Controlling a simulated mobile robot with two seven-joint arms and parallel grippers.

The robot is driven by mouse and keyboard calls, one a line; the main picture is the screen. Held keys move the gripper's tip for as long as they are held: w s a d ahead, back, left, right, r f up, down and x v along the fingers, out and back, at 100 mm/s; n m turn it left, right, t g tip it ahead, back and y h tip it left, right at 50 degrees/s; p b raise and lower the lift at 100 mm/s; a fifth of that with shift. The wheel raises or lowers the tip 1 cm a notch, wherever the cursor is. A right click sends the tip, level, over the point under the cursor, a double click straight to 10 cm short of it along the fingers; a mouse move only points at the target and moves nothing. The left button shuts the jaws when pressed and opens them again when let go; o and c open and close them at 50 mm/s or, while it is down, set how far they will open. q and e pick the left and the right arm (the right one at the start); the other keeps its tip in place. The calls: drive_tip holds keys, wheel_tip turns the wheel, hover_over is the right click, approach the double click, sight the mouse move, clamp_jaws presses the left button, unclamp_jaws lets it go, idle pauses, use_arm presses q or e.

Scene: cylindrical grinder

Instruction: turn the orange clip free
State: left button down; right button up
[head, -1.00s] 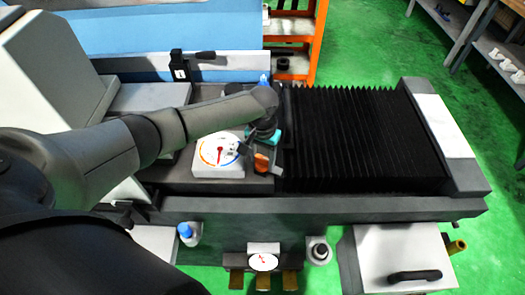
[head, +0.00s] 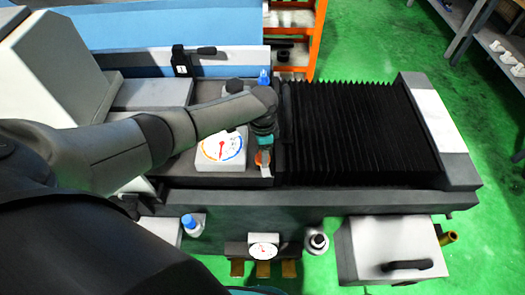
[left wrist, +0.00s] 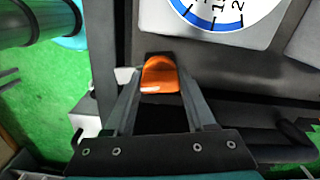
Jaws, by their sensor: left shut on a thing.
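The orange clip (left wrist: 160,75) sits between the two fingertips of my left gripper (left wrist: 158,85) in the left wrist view. The fingers are closed in on it from both sides. In the head view, the orange clip (head: 262,158) shows as a small patch at the front edge of the machine bed, beside the white dial gauge. My left gripper (head: 264,150) points down over it there, and my arm hides part of the area. I cannot tell the clip's turn angle. My right gripper is not in view.
The white dial gauge (head: 221,150) stands just left of the clip. Black bellows (head: 345,135) lie to the right. Green floor is open beyond.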

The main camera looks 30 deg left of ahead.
use_arm(q)
drive_tip(key=shift+w+m, duration=0.1)
drive_tip(key=shift+m, duration=1)
drive_tip(key=shift+c, duration=1.2)
unclamp_jaws()
wheel_tip(320, 180, up, 15)
drive_tip(key=p, duration=0.1)
drive_tip(key=shift+r, duration=0.15)
drive_tip(key=shift+d+p, duration=0.1)
drive_tip(key=shift+p, duration=0.2)
